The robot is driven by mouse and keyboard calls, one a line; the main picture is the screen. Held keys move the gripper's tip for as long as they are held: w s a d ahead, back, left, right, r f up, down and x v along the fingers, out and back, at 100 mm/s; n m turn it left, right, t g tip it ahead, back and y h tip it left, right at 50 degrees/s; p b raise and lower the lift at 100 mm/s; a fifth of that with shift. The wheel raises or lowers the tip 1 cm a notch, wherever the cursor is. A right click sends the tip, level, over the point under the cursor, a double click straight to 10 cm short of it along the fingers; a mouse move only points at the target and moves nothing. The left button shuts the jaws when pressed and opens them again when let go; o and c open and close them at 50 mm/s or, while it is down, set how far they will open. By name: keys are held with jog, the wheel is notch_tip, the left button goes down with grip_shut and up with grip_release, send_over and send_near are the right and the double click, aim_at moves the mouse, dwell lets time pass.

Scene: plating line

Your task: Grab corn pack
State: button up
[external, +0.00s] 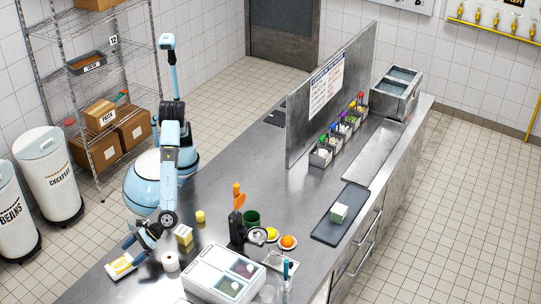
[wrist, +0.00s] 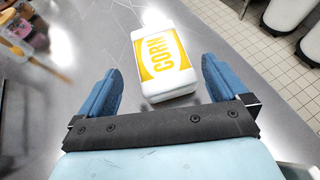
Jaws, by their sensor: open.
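The corn pack (wrist: 161,62) is a white pack with a yellow panel reading "CORN". It lies on the steel counter. In the wrist view it sits ahead of and partly between the two blue fingers. My gripper (wrist: 160,85) is open, with a gap between each finger and the pack. In the external view the corn pack (external: 121,265) lies near the counter's left edge, and my gripper (external: 137,245) is just above and beside it. Whether the fingers reach down to the pack's height is hard to tell.
A white container unit (external: 212,275) stands to the right. The counter's left edge is close to the pack.

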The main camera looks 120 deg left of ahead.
aim_at(121, 264)
jog(key=shift+x, duration=2.6)
jog(key=shift+f, duration=0.15)
jog(key=c, duration=1.1)
